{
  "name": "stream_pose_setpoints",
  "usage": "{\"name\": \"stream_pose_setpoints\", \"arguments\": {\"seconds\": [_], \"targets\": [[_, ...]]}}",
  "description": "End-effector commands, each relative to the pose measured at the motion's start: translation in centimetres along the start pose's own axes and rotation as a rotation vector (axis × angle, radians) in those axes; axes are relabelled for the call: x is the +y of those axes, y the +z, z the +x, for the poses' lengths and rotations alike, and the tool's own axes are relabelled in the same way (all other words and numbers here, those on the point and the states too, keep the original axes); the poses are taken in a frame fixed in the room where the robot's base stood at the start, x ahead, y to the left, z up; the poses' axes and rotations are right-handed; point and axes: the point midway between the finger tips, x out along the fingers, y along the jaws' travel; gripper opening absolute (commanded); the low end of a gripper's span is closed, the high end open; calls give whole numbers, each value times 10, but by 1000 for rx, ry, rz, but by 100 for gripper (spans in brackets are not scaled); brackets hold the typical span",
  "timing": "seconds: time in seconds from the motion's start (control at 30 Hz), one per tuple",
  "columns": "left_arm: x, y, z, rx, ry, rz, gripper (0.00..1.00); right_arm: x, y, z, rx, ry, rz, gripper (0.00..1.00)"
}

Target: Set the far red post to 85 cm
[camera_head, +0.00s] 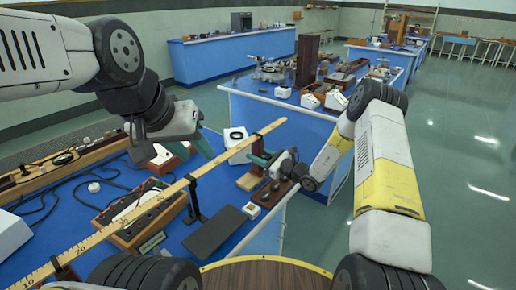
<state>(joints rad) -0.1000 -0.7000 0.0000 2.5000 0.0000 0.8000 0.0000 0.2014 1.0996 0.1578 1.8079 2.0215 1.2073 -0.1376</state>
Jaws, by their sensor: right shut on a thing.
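The yellow measuring stick (165,196) runs diagonally over the blue bench, from near left to far right. A black support (194,202) stands nearer along the stick. My left gripper (172,150) hangs above the bench, left of the stick, with its teal fingers apart and nothing seen between them. The exact scale reading at the post is too small to tell.
A white box (237,146) stands behind the stick, left of the post. A dark flat plate (213,233), a small white block (251,211) and a wooden meter box (140,215) lie near the stick. Cables cover the bench's left side. Open floor lies right.

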Motion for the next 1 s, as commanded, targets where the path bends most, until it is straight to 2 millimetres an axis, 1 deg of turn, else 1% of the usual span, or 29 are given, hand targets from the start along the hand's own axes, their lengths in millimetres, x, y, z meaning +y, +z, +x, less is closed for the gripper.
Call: {"name": "stream_pose_setpoints", "arguments": {"seconds": [0.33,0.37,0.5,0.6,0.7,0.93,0.97,1.0], "targets": [[0,0,0,0,0,0,36,-1,0,-1,0,0,-7,0],[0,0,0,0,0,0,36,-3,-1,-1,0,-1,-7,0],[0,0,0,0,0,0,36,-26,-5,-1,-1,-4,-9,0],[0,0,0,0,0,0,36,-38,-7,-1,-1,-3,-9,0],[0,0,0,0,0,0,36,-41,-8,-1,1,-1,-7,0],[0,0,0,0,0,0,36,-40,-8,-1,1,0,-5,0],[0,0,0,0,0,0,36,-40,-8,-1,1,0,-5,40],[0,0,0,0,0,0,36,-40,-8,-1,1,0,-5,44]]}}
